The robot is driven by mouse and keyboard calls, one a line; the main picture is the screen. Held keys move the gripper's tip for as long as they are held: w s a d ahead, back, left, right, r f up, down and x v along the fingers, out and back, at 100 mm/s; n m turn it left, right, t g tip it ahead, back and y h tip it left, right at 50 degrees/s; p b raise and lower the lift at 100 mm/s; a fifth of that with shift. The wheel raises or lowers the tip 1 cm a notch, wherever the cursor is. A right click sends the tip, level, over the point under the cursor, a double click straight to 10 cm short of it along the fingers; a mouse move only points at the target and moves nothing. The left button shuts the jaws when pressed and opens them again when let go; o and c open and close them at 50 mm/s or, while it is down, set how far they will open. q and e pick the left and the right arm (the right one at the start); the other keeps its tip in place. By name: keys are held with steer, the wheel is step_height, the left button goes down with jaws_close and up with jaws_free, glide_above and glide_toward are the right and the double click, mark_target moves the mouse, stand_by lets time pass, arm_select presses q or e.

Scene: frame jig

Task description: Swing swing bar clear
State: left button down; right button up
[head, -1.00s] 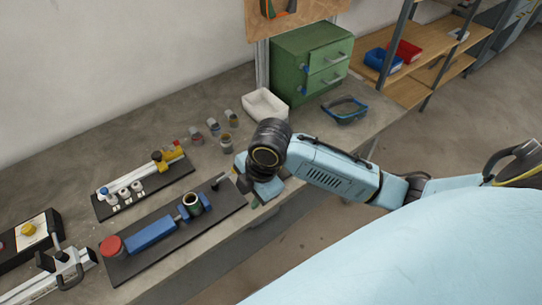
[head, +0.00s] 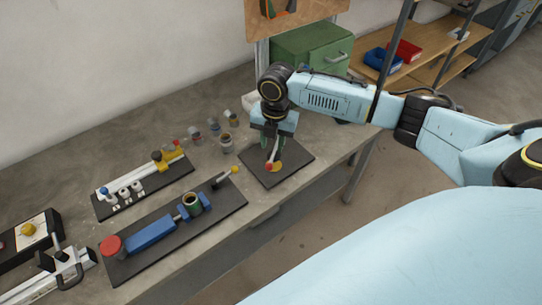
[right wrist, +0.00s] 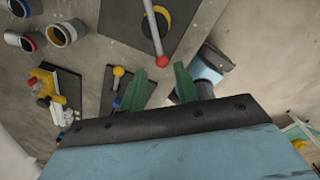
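The swing bar (head: 274,153), a thin light rod with a red ball end, sits on a dark square plate (head: 291,170) near the bench front. A yellow disc (head: 279,166) on the plate shows beside and partly under the bar. In the right wrist view the bar (right wrist: 151,32) crosses over the yellow and black round (right wrist: 163,18). My right gripper (head: 270,139) hangs above the plate, pointing down. Its green fingers (right wrist: 160,72) are apart with nothing visibly held, and the red ball shows near the gap between their tips. My left gripper is not in view.
Left of the plate lies a long dark board (head: 225,206) with a blue block and a yellow-knobbed lever (head: 234,170). Several small cups (head: 226,141) stand behind. A green cabinet (head: 305,48) is at the back, partly behind my arm.

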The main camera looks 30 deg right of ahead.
mark_target(271, 161)
step_height(271, 161, down, 7)
steer(key=shift+w+a+r, duration=0.1)
steer(key=shift+r, duration=0.1)
jaws_close()
stand_by(0.3)
